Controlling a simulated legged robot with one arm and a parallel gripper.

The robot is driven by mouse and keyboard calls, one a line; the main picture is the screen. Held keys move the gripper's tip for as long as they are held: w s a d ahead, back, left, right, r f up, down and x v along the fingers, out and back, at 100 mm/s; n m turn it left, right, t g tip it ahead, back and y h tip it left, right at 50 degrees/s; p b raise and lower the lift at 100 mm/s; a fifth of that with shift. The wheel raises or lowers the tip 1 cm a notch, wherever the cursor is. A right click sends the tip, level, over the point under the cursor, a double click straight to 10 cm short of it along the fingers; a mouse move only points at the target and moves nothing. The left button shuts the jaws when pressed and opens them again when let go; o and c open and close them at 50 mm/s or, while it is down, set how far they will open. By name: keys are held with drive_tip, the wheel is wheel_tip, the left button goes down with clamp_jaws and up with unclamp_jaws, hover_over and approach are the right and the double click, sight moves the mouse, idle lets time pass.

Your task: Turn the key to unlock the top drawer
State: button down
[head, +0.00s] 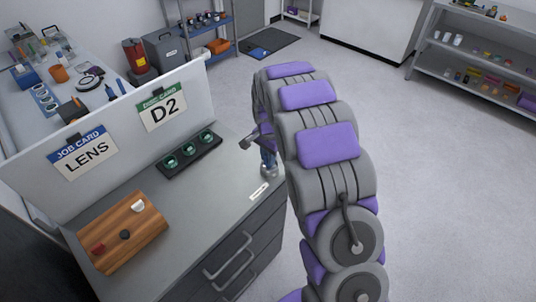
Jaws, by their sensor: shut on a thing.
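My arm reaches down the middle of the head view, and my gripper (266,154) is at the far right corner of the grey cabinet top, partly hidden behind the arm. It is shut just above a small round metal lock post (268,171). The key between the fingers is too small and covered to make out, and its turn angle cannot be told. The drawers (257,240) are in the cabinet front below, with bar handles (228,256). The top drawer looks closed.
A white label (258,191) lies near the lock post. A black tray (190,155) with green-rimmed lenses and a wooden board (122,232) with small knobs sit on the cabinet top. A white panel (120,130) with cards stands behind. Open floor lies to the right.

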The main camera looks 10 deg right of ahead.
drive_tip(key=shift+f, duration=0.4)
idle(0.4)
drive_tip(key=shift+m+p, duration=0.75)
drive_tip(key=shift+m, duration=0.95)
drive_tip(key=shift+r+m+p, duration=0.1)
drive_tip(key=shift+m+p, duration=0.4)
drive_tip(key=shift+m, duration=0.4)
drive_tip(key=shift+w+m, duration=0.1)
drive_tip(key=shift+m, duration=0.7)
drive_tip(key=shift+p, duration=0.3)
drive_tip(key=shift+m+p, duration=0.55)
drive_tip(key=shift+m, duration=1.15)
